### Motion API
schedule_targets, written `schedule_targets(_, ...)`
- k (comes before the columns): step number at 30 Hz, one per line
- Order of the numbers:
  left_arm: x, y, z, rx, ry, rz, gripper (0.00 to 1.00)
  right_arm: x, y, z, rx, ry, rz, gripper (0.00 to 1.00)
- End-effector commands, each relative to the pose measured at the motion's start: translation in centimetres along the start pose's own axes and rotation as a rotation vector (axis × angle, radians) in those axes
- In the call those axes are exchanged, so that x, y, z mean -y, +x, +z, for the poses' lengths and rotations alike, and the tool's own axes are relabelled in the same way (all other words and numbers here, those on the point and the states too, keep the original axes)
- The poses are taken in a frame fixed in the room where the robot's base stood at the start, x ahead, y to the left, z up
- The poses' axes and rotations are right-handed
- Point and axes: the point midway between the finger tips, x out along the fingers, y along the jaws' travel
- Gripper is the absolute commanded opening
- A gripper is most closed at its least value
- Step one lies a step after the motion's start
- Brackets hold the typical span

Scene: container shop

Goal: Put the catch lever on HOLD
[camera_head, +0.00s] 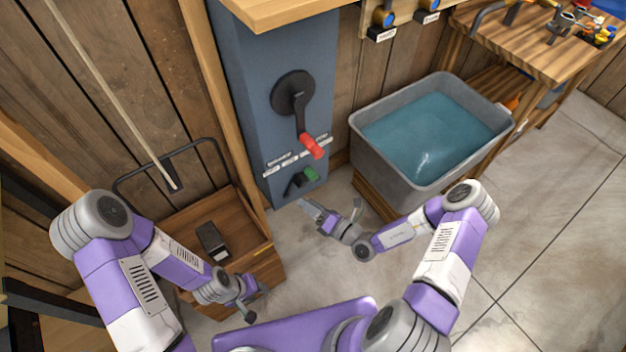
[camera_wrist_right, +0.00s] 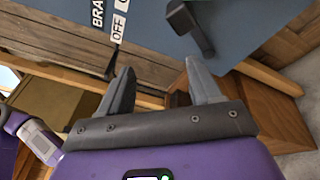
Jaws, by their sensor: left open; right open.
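A blue-grey cabinet (camera_head: 245,90) carries two levers. The upper black lever has a red grip (camera_head: 311,146) and hangs down and slightly right from a round black hub (camera_head: 293,92). Below is a small dark lever with a green grip (camera_head: 310,174). I cannot read HOLD anywhere or tell which is the catch lever. My right gripper (camera_head: 317,213) is open and empty, below and apart from the green grip. In the right wrist view its fingers (camera_wrist_right: 160,70) are spread below a dark lever (camera_wrist_right: 193,30). My left gripper (camera_head: 246,304) is open and empty, low left.
White labels (camera_head: 290,160) sit between the levers; "OFF" is legible in the wrist view (camera_wrist_right: 119,27). A grey tub (camera_head: 385,165) of blue water stands right of the cabinet. A wooden box (camera_head: 262,250) with a dark object (camera_head: 212,240) stands left. A workbench (camera_head: 520,50) is behind right.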

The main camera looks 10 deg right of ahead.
Motion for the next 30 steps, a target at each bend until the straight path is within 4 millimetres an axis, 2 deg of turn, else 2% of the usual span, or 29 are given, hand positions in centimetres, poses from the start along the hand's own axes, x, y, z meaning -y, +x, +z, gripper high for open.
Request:
schedule_targets(1, 0.1, 0.2, 0.0, 0.000, 0.000, 0.000, 0.43, 1.5, -0.3, 1.6, 0.081, 0.043, -0.042, 0.64)
schedule_targets(3, 0.1, 0.3, 0.0, 0.000, 0.000, 0.000, 0.43, 2.9, -0.7, 3.3, 0.169, 0.085, -0.084, 0.64)
schedule_targets(7, 0.2, 0.5, 0.0, 0.000, 0.000, 0.000, 0.43, 4.2, -0.9, 5.0, 0.249, 0.121, -0.123, 0.64)
schedule_targets(11, 0.4, 1.0, -0.1, 0.000, 0.000, 0.000, 0.43, 4.7, 0.4, 5.5, 0.259, 0.124, -0.126, 0.64)
schedule_targets(21, 1.0, 2.5, -0.1, 0.000, 0.000, 0.000, 0.43, 5.3, 5.1, 6.6, 0.255, 0.122, -0.125, 0.64)
schedule_targets(30, 1.0, 2.7, -0.1, 0.000, 0.000, 0.000, 0.43, 5.3, 6.0, 6.9, 0.254, 0.123, -0.126, 0.64)
